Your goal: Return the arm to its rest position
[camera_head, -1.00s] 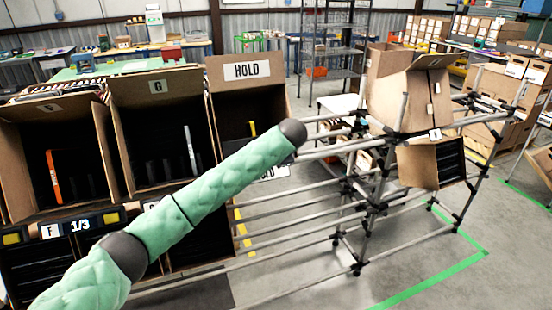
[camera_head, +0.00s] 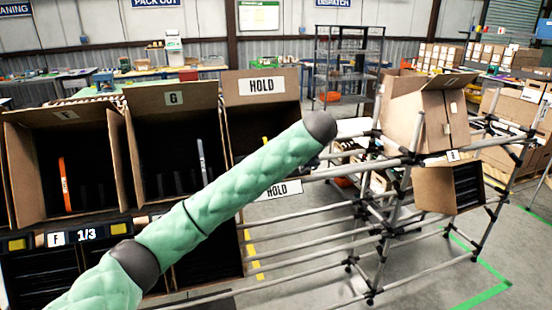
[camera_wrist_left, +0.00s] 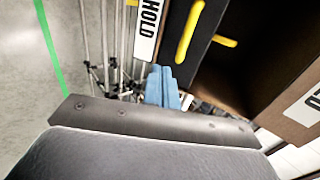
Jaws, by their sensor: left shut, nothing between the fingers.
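My left arm (camera_head: 245,180), in a green padded sleeve, reaches from the bottom left of the head view to a dark joint in front of the HOLD carton (camera_head: 262,86). Its gripper is hidden in the head view. In the left wrist view, the blue fingers of my left gripper (camera_wrist_left: 161,72) are together and empty. They point toward a white HOLD label (camera_wrist_left: 149,28) and sit left of the dark carton opening. My right gripper is in neither current view.
Tilted carton F (camera_head: 64,115) holds an orange item; carton G (camera_head: 174,98) holds a white one. A yellow strip (camera_wrist_left: 190,32) stands in the dark carton in the wrist view. A grey pipe rack (camera_head: 380,215) with cartons stands at right.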

